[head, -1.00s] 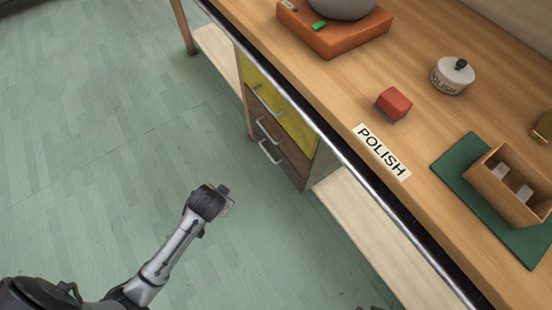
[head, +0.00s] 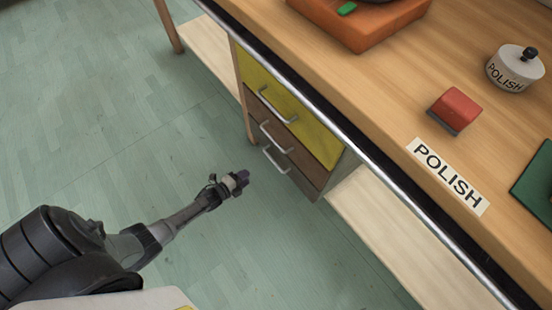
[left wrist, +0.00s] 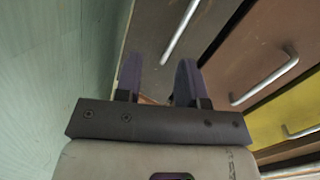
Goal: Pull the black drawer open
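The black drawer (head: 297,179) is the lowest of three in the unit under the bench, below a brown and a yellow one. It looks dark grey and shut, with a pale bar handle (head: 275,161). The drawer front (left wrist: 212,24) and its handle (left wrist: 180,32) also show in the left wrist view, ahead of the fingers. My left gripper (head: 243,178) is in front of the unit, just left of that handle. In the left wrist view (left wrist: 158,78) its two fingers are apart with nothing between them. My right gripper is not in view.
The brown drawer (head: 303,155) and yellow drawer (head: 290,108) above have similar handles. The bench top (head: 380,100) overhangs, with a metal rail along its edge. A pale low shelf (head: 390,235) lies right of the unit. The green floor in front is clear.

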